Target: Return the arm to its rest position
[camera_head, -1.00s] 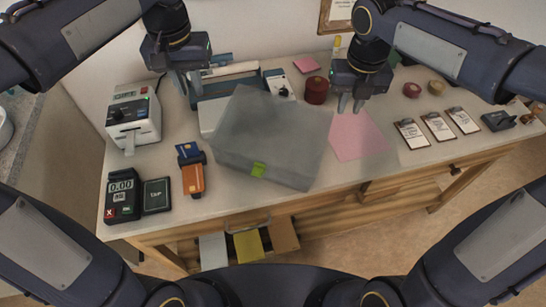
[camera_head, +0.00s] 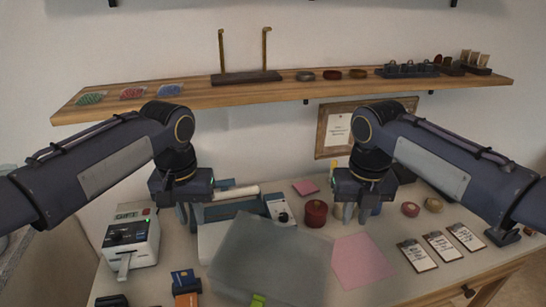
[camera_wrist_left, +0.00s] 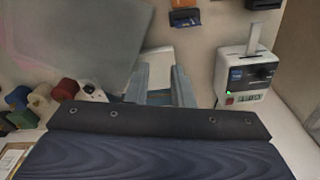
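My right gripper (camera_head: 355,213) hangs fingers-down at the back, right of the dark red round box. Its fingers show a gap and hold nothing that I can see. A grey translucent flat case (camera_head: 270,258) with a green tab lies on the table in front of both grippers. It also shows in the left wrist view (camera_wrist_left: 75,40).
A wooden wall shelf (camera_head: 300,88) runs above both arms. A white printer (camera_head: 130,240) stands at left, the dark red round box (camera_head: 316,213) at centre back. A pink sheet (camera_head: 360,260) and several clipboards (camera_head: 441,246) lie at right.

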